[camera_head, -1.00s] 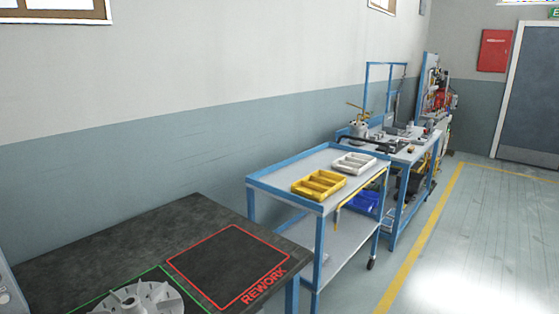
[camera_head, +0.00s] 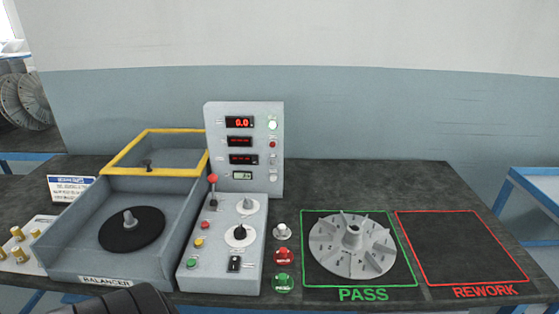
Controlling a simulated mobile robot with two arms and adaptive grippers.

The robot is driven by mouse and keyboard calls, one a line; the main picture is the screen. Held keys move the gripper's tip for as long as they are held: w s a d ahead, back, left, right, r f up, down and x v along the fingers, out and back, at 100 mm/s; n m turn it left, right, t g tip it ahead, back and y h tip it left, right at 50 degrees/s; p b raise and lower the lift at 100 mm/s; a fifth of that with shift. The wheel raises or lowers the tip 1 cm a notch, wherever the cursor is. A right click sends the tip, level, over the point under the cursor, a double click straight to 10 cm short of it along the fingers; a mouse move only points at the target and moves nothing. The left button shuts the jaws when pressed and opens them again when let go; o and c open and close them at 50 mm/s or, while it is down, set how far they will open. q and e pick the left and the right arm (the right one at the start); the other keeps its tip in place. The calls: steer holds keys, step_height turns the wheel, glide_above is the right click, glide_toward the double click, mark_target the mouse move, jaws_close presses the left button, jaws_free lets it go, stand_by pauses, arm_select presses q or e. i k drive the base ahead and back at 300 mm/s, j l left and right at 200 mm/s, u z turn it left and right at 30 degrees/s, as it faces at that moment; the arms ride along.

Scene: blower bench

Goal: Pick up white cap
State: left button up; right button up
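A small white cap (camera_head: 282,232) stands on the dark bench top between the balancer's control panel and the green PASS square. A red cap (camera_head: 284,256) and a green cap (camera_head: 284,283) stand in a row in front of it. A dark rounded part of my own arm shows at the bottom left edge, in front of the balancer. No gripper fingers show for either arm.
A grey finned impeller (camera_head: 340,262) lies in the PASS square. The red REWORK square (camera_head: 460,258) is empty. The balancer (camera_head: 62,262) with its raised yellow-edged cover (camera_head: 158,133) and control box (camera_head: 222,262) fills the left. Brass weights (camera_head: 18,235) sit at far left.

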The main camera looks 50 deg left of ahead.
mark_target(281, 233)
steer(key=u, duration=1.5)
